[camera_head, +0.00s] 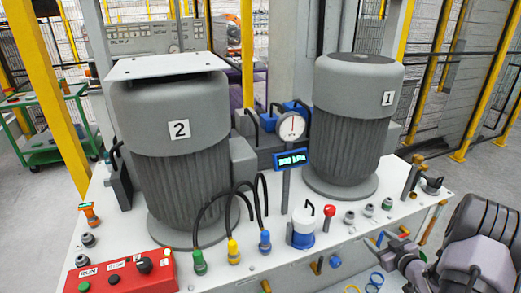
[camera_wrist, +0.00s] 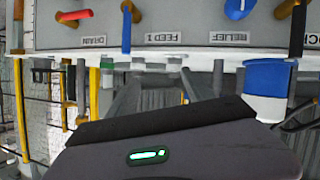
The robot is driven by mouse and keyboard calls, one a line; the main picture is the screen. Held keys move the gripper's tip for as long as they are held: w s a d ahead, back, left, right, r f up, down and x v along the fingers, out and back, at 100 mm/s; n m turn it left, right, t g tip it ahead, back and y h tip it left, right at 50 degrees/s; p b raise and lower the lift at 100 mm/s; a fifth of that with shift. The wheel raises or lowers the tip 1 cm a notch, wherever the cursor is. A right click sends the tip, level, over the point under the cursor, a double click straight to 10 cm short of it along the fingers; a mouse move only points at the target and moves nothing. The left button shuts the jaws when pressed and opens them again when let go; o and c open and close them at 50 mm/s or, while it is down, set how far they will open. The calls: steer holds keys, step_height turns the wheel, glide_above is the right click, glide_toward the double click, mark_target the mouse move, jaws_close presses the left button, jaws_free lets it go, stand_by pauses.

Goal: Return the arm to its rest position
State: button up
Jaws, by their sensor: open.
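My arm, dark grey, is folded in the lower right corner of the camera_head view, in front of the white bench (camera_head: 215,270). My gripper (camera_wrist: 170,135) fills the lower part of the camera_wrist view as a dark housing with a lit green indicator. It is open, and I see nothing held in it. Its fingertips are not clearly visible. The wrist view is upside down and shows the bench's front panel (camera_wrist: 190,30) with labels reading DRAIN, FEED 1 and RELIEF beside valve handles.
Two grey motor-like units, marked 2 (camera_head: 178,150) and 1 (camera_head: 355,125), stand on the bench. A gauge (camera_head: 291,126), hoses, a blue-white canister (camera_head: 303,228) and a red control box (camera_head: 120,272) are also there. A green cart (camera_head: 45,125) stands left, beside open floor.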

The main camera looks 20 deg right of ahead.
steer(key=w+a+r+m+g+h, duration=0.1)
steer(key=w+r, duration=0.1)
steer(key=r, duration=0.3)
steer(key=w+a+r+h, duration=0.1)
steer(key=w+a+r, duration=0.15)
steer(key=r, duration=0.25)
steer(key=s+a+r+m+g, duration=0.2)
steer(key=a+r+m+g, duration=0.1)
steer(key=a+r, duration=0.95)
steer(key=s+a+r+g+y, duration=0.1)
steer(key=s+a+r+y, duration=0.1)
steer(key=s+a, duration=0.9)
steer(key=s+a+r+m+g+y, duration=0.1)
steer(key=s+a+y, duration=0.3)
steer(key=s+a, duration=0.8)
steer(key=a+g, duration=0.1)
steer(key=a, duration=0.6)
steer(key=shift+s+r+m, duration=0.3)
steer(key=shift+r, duration=0.05)
